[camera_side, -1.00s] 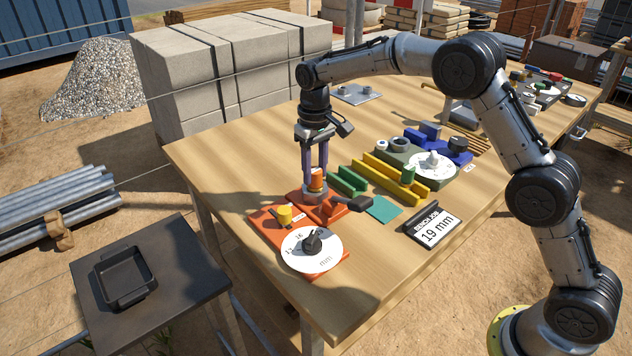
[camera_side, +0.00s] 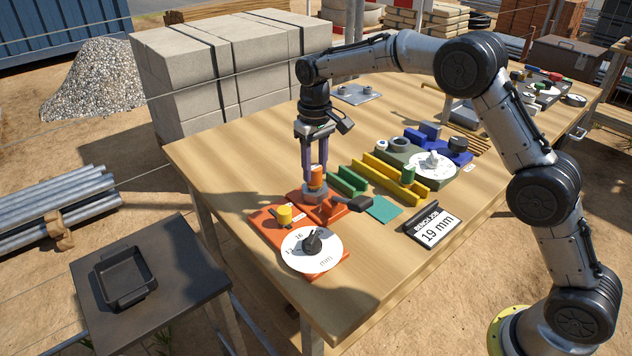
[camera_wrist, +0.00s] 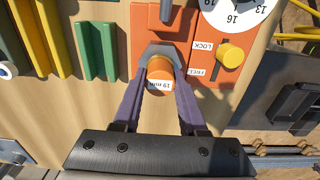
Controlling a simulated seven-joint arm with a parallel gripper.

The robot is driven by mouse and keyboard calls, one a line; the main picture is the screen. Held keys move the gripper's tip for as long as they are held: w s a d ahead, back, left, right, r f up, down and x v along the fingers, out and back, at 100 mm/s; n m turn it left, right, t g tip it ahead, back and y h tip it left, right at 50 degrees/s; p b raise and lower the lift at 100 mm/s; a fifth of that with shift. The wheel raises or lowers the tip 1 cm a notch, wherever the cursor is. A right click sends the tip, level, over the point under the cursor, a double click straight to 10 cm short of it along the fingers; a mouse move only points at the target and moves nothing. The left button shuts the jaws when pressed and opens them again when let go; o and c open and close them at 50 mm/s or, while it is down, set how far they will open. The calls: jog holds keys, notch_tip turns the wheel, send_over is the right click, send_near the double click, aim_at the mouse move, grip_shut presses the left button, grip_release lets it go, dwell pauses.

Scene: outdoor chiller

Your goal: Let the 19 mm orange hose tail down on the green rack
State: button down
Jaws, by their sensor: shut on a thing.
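The orange hose tail (camera_side: 316,179), marked "19 mm" on its end, is between my gripper's (camera_side: 316,183) two purple fingers. My gripper is shut on it, above the orange fixture. The tail also shows in the wrist view (camera_wrist: 159,72), with a grey hex collar (camera_wrist: 160,51) behind it. I cannot tell whether the tail is clear of the fixture. The green rack (camera_side: 347,181), a low ridged block, lies just right of the fixture and looks empty. In the wrist view the rack (camera_wrist: 97,50) is left of the fingers.
The orange fixture (camera_side: 269,228) carries a dial, a yellow knob (camera_side: 285,214) and a black-ended lever (camera_side: 352,204).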

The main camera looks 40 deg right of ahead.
aim_at(315, 167)
jog(key=shift+r, duration=0.3)
jog(key=shift+r, duration=2.5)
jog(key=c, duration=1.1)
grip_release()
grip_shut()
